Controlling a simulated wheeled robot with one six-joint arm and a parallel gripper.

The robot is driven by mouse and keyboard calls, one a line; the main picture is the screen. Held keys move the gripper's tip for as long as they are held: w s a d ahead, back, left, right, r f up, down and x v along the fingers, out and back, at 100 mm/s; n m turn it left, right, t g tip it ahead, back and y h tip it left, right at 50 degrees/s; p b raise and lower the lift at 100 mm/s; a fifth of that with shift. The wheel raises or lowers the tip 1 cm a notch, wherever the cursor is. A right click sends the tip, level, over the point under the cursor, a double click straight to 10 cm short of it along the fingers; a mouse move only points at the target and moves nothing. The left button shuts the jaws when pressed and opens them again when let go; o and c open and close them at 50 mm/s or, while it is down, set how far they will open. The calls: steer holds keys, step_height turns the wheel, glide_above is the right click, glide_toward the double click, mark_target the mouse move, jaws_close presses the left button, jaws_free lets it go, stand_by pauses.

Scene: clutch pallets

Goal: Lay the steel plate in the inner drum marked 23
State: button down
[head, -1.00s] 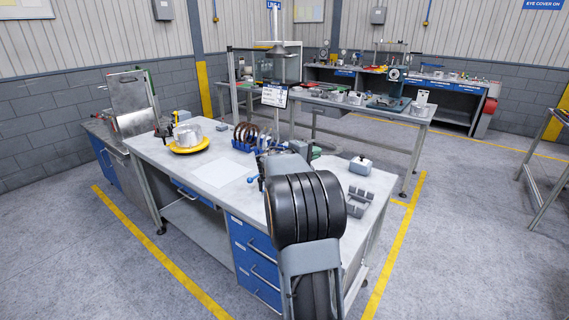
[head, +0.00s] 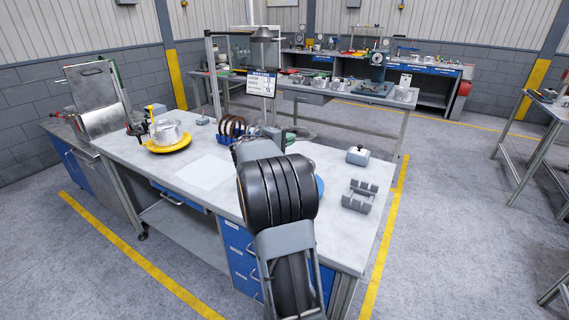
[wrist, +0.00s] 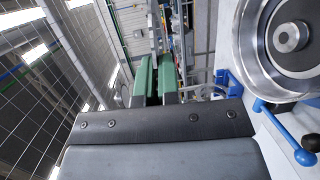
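A silver metal drum (head: 168,131) sits on a round yellow base (head: 166,146) on the left of the bench; no number is readable on it. Several upright brown and dark rings (head: 233,126) stand in a blue rack (head: 222,140); I cannot tell a steel plate among them. In the wrist view my gripper (wrist: 157,62) shows two green fingers close together with a narrow dark gap, and nothing clearly between them. A round metal part (wrist: 291,38) with concentric rings and a blue lever (wrist: 283,130) is at the right of that view. My arm hides the gripper in the head view.
The bench top (head: 325,158) has a white sheet (head: 205,172), a small grey box (head: 357,155) and grey notched blocks (head: 360,196). A small screen (head: 261,83) stands behind the rack. A second bench (head: 340,93) with parts is farther back.

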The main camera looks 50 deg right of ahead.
step_height(320, 180, down, 8)
steer(key=b, duration=0.7)
steer(key=shift+f+b, duration=0.25)
steer(key=shift+b, duration=0.15)
steer(key=shift+f, duration=0.1)
steer(key=shift+f+b, duration=0.3)
steer(key=shift+f, duration=1.2)
step_height(320, 180, down, 5)
steer(key=b, duration=0.5)
